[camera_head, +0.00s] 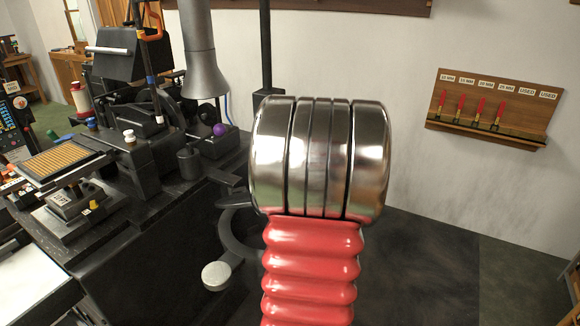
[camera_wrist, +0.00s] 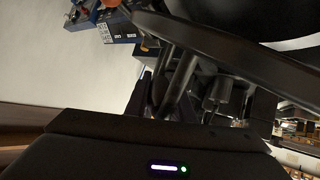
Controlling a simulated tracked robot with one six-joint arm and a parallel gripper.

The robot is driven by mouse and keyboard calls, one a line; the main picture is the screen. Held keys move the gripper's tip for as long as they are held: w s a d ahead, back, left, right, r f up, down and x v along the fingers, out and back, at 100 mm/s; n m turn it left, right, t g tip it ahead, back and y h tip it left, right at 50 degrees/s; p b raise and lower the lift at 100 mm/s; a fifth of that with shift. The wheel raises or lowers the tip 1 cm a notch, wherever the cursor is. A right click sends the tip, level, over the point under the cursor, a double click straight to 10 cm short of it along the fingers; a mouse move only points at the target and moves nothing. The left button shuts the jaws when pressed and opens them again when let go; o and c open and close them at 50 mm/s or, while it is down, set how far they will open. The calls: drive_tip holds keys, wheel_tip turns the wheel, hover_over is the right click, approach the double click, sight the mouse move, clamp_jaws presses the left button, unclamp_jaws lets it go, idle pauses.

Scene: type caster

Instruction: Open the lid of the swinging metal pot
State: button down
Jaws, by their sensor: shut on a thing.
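In the head view, the black casting machine (camera_head: 150,150) stands at the left under a grey metal hood (camera_head: 203,75). I cannot clearly pick out the metal pot or its lid; the area beneath the hood is dark and crowded. My own red and chrome arm fills the middle and hides my gripper there. In the wrist view, my gripper (camera_wrist: 200,100) is shut on a dark metal part among grey rods. A long black bar (camera_wrist: 235,55) crosses just beyond it. Whether the held part belongs to the lid cannot be told.
A purple knob (camera_head: 219,130) and a round-ended lever (camera_head: 216,275) stick out from the machine near my arm. A wooden rack (camera_head: 495,108) with red-handled items hangs on the right wall. The floor at the right is clear.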

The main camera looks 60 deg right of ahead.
drive_tip(key=shift+w+r, duration=0.15)
drive_tip(key=c, duration=1.5)
unclamp_jaws()
drive_tip(key=shift+c, duration=0.2)
drive_tip(key=shift+v, duration=6.9)
drive_tip(key=shift+f, duration=0.25)
drive_tip(key=shift+c, duration=0.4)
